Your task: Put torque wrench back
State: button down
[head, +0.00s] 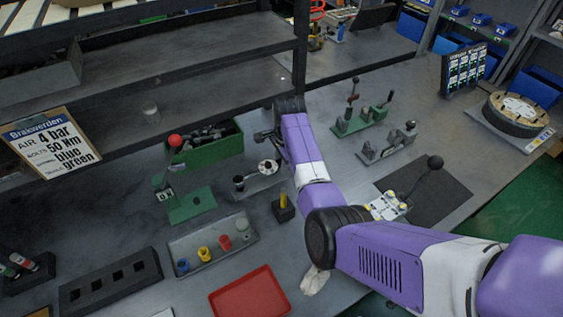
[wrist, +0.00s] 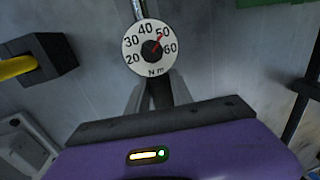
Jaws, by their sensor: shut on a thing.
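The torque wrench shows by its round white dial (wrist: 152,48), marked 20 to 60 N m, with a red pointer near 50. A thin metal shaft runs from the dial to the top edge of the wrist view. My gripper (wrist: 158,92) is shut on the wrench just below the dial, over the grey bench. In the head view the dial (head: 268,166) shows left of my forearm, over or beside a grey fixture plate. My arm hides much of the gripper and wrench there. I cannot tell whether the wrench touches anything below.
A dark block (head: 283,212) with a yellow handle stands near; it is left in the wrist view (wrist: 48,58). A green crate (head: 208,153) lies behind, a grey tray (head: 212,258) and red tray (head: 249,296) in front.

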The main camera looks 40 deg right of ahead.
jog(key=shift+f, duration=0.35)
jog(key=c, duration=1.1)
grip_release()
jog(key=shift+o, duration=0.2)
jog(key=shift+f, duration=0.1)
jog(key=shift+s+a+r+b, duration=0.1)
jog(key=shift+s+r+b, duration=0.1)
jog(key=shift+r, duration=1.1)
jog(key=shift+s+d+r+b, duration=0.1)
jog(key=shift+s+r+b, duration=0.1)
jog(key=shift+r, duration=1.15)
jog(key=shift+s+a+r+b, duration=0.1)
jog(key=shift+s+r, duration=0.1)
jog(key=shift+r, duration=1.1)
